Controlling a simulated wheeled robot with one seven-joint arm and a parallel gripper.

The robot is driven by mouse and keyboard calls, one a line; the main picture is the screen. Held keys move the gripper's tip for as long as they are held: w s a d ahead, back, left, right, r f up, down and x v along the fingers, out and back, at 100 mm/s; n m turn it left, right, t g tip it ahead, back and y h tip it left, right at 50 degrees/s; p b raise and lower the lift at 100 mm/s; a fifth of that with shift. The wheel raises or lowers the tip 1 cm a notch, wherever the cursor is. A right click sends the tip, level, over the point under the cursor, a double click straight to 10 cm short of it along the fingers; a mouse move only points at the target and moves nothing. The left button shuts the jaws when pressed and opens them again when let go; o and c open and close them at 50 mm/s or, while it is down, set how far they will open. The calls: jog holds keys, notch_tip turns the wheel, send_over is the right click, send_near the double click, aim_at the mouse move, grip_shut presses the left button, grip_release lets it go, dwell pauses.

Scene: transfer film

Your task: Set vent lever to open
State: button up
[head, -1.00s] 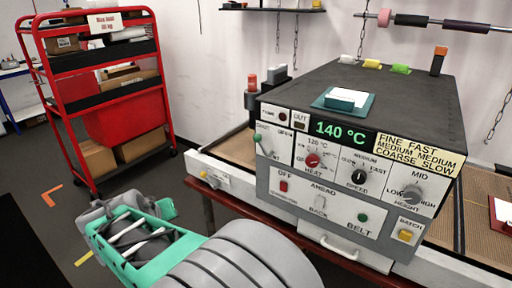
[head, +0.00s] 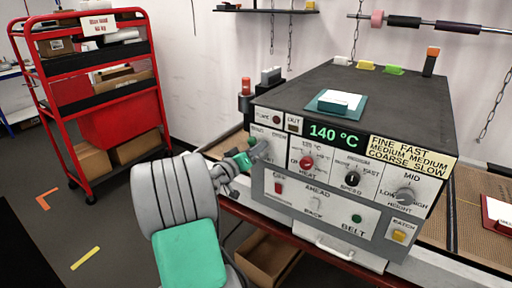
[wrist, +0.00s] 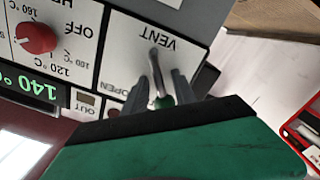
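The vent lever (wrist: 158,76) is a thin grey rod with a green knob (wrist: 165,102), on the white panel marked VENT, which looks upside down in the wrist view. The lever leans to the side away from the printed OPEN label (wrist: 112,86). My gripper (wrist: 161,84) has one finger on each side of the rod and knob, with visible gaps, so it looks open around the lever. In the head view, my gripper (head: 260,151) is at the panel's left end and hides the lever.
The dryer box (head: 350,110) carries a red heat knob (head: 306,162), a speed knob (head: 352,179) and a height knob (head: 405,195) right of the vent panel. A red cart (head: 120,110) stands at the left. An open carton (head: 268,262) lies under the conveyor.

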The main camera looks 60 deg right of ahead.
jog(key=shift+c, duration=0.3)
grip_shut()
dwell(1.1)
